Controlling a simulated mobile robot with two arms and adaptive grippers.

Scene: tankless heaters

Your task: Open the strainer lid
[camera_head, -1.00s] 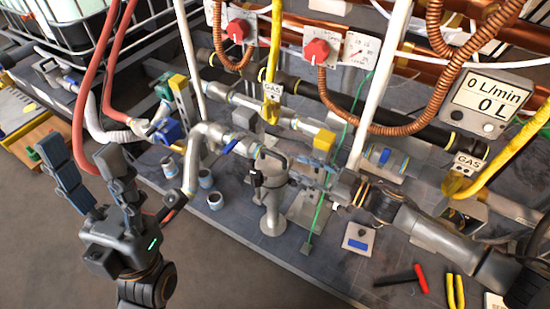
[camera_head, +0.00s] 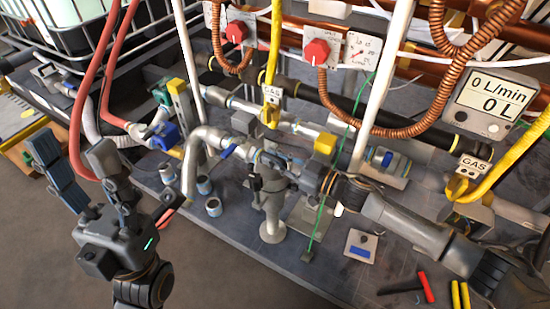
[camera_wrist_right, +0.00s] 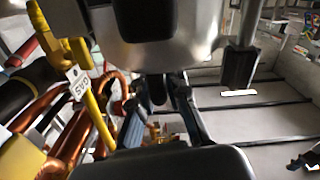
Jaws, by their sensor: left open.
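The strainer (camera_head: 272,208) is a grey metal fitting on a round-footed stand in the middle of the bench. Its upper part is largely hidden by my right gripper (camera_head: 280,163), so I cannot make out the lid clearly. My right gripper reaches in from the right, close against the top of the strainer; contact is unclear. In the right wrist view, the two blue-grey fingers of this gripper (camera_wrist_right: 162,122) stand apart, with a metal body (camera_wrist_right: 150,45) close above them. My left gripper (camera_head: 70,148) is open and empty at the left, away from the strainer.
Pipes and a blue-handled valve (camera_head: 230,151) lie left of the strainer. A green cord (camera_head: 325,205) and white post (camera_head: 378,100) stand close to my right arm. A red-handled tool (camera_head: 424,286) lies at the front right. Yellow gas hoses hang behind.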

